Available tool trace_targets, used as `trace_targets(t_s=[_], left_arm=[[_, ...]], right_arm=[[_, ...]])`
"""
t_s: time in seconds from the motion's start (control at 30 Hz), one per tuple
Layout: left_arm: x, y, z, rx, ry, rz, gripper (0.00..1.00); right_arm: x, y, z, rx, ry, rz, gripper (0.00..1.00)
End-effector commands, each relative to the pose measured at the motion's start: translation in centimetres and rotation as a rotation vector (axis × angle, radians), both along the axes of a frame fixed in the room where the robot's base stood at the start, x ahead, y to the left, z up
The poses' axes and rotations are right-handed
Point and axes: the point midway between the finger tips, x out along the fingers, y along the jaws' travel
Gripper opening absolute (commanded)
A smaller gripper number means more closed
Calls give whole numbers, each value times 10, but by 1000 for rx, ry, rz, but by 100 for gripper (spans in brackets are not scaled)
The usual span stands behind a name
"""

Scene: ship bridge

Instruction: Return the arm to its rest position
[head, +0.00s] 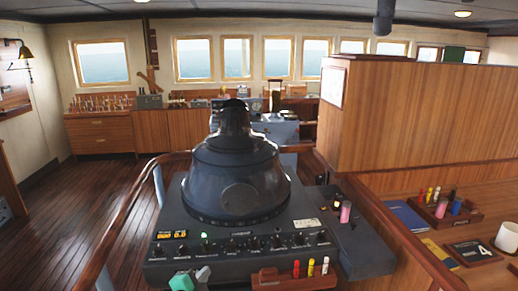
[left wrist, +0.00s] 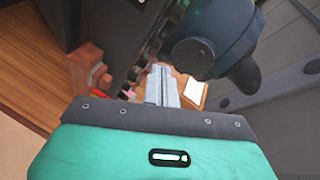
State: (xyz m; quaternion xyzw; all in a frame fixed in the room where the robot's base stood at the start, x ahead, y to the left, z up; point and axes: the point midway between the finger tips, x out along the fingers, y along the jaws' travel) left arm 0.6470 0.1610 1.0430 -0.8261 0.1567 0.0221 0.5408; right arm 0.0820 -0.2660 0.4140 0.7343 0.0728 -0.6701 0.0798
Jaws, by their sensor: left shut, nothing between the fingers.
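My left gripper (head: 202,274) shows at the bottom edge of the head view, teal with a grey end, in front of the console's lower left. In the left wrist view its teal housing fills the bottom, and the grey fingers (left wrist: 162,86) are shut together with nothing between them. Most of my left arm is hidden below the head view. My right gripper is not in view.
A dark radar console (head: 165,215) with a large hood (head: 235,180) stands close in front. A wooden marker tray (head: 275,279) sits at its front edge. Wooden rails (head: 122,225) flank it. A desk with a mug (head: 508,237) is at right. Open floor (head: 60,210) lies left.

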Motion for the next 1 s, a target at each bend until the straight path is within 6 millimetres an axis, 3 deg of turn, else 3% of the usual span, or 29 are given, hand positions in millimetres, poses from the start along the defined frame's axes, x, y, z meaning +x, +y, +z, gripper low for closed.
trace_targets(t_s=[0.2, 0.5, 0.7, 1.0], left_arm=[[-79, 9, -51, -232, 285, 189, 0], [-207, 37, -103, -477, 677, 492, 0], [-279, 53, -117, -570, 867, 662, 0], [-356, 67, -122, -640, 1052, 843, 0]], right_arm=[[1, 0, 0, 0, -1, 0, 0], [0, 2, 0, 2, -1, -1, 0], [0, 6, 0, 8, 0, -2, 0], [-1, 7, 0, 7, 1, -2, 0]])
